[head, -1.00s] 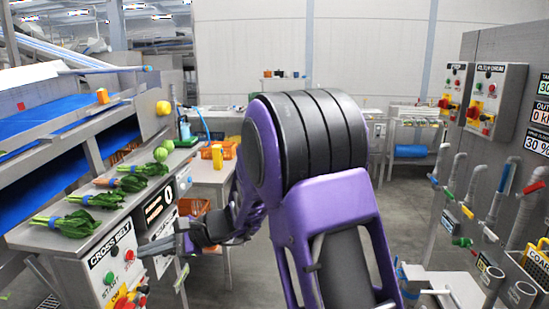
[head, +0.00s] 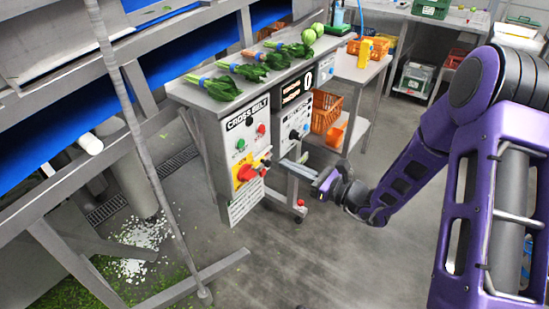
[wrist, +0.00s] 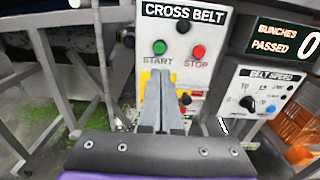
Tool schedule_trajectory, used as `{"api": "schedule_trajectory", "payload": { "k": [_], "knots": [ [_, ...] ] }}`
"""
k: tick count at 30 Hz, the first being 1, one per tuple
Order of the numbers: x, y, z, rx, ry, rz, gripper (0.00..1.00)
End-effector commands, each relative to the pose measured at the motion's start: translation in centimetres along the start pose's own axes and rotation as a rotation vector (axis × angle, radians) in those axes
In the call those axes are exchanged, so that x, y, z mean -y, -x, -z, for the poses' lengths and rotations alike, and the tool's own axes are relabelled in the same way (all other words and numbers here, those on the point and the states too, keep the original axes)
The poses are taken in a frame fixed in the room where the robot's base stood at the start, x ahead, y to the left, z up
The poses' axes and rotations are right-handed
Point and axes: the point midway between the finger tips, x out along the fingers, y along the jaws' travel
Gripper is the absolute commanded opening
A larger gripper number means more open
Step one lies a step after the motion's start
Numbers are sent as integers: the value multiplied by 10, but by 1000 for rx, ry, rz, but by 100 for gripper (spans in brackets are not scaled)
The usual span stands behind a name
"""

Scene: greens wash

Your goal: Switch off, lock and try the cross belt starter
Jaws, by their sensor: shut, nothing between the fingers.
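The cross belt starter (head: 232,135) is a pale box on the end of the bench, and it also fills the middle of the wrist view (wrist: 215,30). It has a green START button (wrist: 159,47) and a red STOP button (wrist: 198,51). Below them is a yellow plate with a red rotary switch (head: 246,173); in the wrist view my fingers cover much of it, so its setting cannot be read. Small red and dark parts show beside it. My gripper (head: 283,163) is shut and empty, its fingers pointing at the starter's lower half; contact cannot be told.
A belt speed box (head: 296,120) with a dark knob adjoins on the right, under a bunch counter (head: 297,88). Bunched greens (head: 222,88) lie on the bench above. Orange crates (head: 326,110) stand behind. The floor in front is clear; slanting conveyor legs stand at left.

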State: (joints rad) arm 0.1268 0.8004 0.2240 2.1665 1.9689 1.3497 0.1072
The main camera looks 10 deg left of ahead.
Motion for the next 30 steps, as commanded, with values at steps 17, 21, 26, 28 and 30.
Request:
{"api": "schedule_trajectory", "payload": {
  "k": [17,21,26,28,30],
  "knots": [
    [-2,-112,0,0,-1,-4,0],
    [-2,-124,0,0,-1,-4,0],
    [-1,-128,0,0,-1,-1,0],
    [-1,-128,0,0,-1,-1,0],
    [-1,-128,0,0,-1,-1,0]
  ]
}}
